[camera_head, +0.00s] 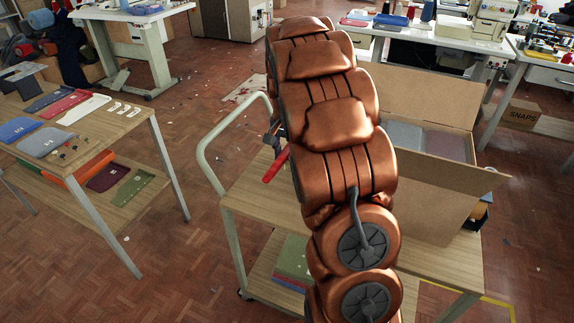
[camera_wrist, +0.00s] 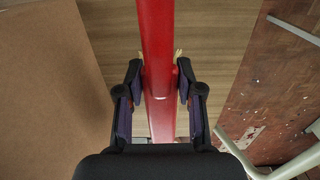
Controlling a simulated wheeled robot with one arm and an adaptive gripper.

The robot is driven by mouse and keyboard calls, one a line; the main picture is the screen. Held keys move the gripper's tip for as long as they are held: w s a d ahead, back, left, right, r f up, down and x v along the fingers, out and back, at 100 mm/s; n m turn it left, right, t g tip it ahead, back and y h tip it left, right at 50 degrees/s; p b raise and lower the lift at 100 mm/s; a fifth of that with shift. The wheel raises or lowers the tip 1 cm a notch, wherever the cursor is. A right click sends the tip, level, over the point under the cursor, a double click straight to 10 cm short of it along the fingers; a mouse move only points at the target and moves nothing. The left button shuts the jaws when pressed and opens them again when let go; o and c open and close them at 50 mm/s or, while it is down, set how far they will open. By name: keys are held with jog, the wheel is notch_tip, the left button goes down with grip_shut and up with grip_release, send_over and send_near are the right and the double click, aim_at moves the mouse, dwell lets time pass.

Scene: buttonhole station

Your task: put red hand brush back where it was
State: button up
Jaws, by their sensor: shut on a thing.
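The red hand brush (camera_wrist: 157,40) runs lengthwise through the middle of the wrist view, between the two dark fingers of my gripper (camera_wrist: 160,72). The fingers are shut on it from both sides. Small pale tufts, perhaps bristles, show at its edges near the fingertips. In the head view a red end of the brush (camera_head: 275,166) sticks out to the left of my copper-coloured arm, over the wooden cart top (camera_head: 250,196). The rest of the brush and most of my gripper are hidden behind the arm there.
An open cardboard box (camera_head: 425,195) with grey and dark red contents stands on the cart's right side. The cart's pale green handle (camera_head: 207,150) rises at the left. A wooden table (camera_head: 130,122) with folded cloths stands further left, with open floor between.

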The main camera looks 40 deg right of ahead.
aim_at(286, 169)
jog(key=shift+f, duration=2.2)
jog(key=shift+f, duration=0.2)
jog(key=shift+f, duration=0.45)
grip_shut()
jog(key=o, duration=1)
grip_release()
jog(key=shift+r, duration=0.15)
